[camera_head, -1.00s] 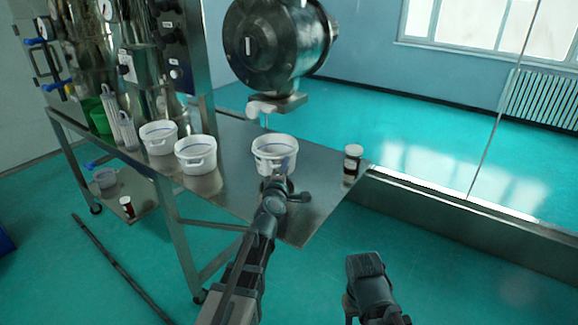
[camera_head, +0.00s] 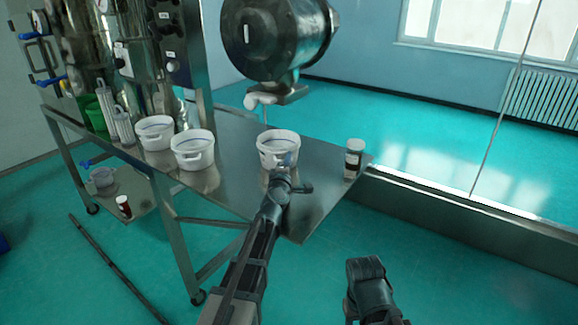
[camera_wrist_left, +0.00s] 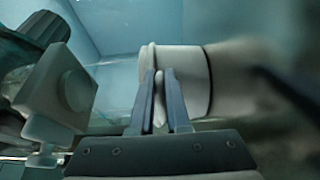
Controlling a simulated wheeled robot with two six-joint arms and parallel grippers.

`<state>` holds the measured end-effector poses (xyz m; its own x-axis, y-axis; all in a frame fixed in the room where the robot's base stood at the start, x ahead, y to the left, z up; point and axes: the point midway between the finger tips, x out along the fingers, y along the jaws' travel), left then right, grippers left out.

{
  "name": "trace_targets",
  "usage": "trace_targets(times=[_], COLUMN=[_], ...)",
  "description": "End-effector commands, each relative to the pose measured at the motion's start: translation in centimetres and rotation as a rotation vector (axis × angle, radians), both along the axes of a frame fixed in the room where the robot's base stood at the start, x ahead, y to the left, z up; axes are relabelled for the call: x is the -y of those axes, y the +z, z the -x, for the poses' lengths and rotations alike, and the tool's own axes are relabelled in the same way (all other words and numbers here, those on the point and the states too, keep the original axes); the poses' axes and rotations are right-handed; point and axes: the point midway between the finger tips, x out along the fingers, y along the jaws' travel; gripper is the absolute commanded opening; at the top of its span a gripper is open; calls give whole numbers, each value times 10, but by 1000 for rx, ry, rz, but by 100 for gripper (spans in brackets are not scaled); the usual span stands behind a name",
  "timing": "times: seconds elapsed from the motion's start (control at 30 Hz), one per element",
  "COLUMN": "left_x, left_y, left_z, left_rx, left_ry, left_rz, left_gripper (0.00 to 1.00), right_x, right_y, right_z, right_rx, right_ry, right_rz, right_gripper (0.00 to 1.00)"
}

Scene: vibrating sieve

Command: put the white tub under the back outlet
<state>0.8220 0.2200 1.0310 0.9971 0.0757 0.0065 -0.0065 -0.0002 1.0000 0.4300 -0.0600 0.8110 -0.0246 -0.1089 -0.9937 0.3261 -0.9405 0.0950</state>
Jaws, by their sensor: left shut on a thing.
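A white tub (camera_head: 270,157) with a blue line inside is at the right part of the steel table, in front of and below the white spout (camera_head: 262,99) of the big steel drum. My left gripper (camera_head: 285,170) is at the tub's near side, shut on it. In the left wrist view, my left gripper's fingers (camera_wrist_left: 163,82) close around a narrow white part of the tub (camera_wrist_left: 196,62). I cannot tell if the tub touches the table. My right gripper (camera_head: 367,275) hangs low over the floor, away from the table; its fingers do not show clearly.
Two more white tubs, one at the left (camera_head: 155,133) and one beside it (camera_head: 193,151), stand on the table (camera_head: 232,188). The steel drum (camera_head: 275,38) overhangs the table.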

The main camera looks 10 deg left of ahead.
Motion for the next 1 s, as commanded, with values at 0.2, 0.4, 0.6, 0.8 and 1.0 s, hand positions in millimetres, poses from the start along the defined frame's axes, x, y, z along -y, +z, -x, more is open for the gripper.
trace_targets(times=[0.2,0.4,0.6,0.8,1.0], left_x=[0,0,0,0,2], left_y=[0,0,0,2,1], left_z=[0,0,0,0,19], left_rx=[0,0,0,0,0], left_ry=[0,-1,-1,-1,-1], left_rz=[1,2,1,1,1], left_gripper=[0,41,44,44,44], right_x=[0,0,0,0,0], right_y=[0,0,0,2,2], right_z=[0,0,0,0,0], right_rx=[0,0,0,0,0], right_ry=[0,0,0,0,0], right_rz=[0,0,0,0,0], right_gripper=[50,50,50,50,50])
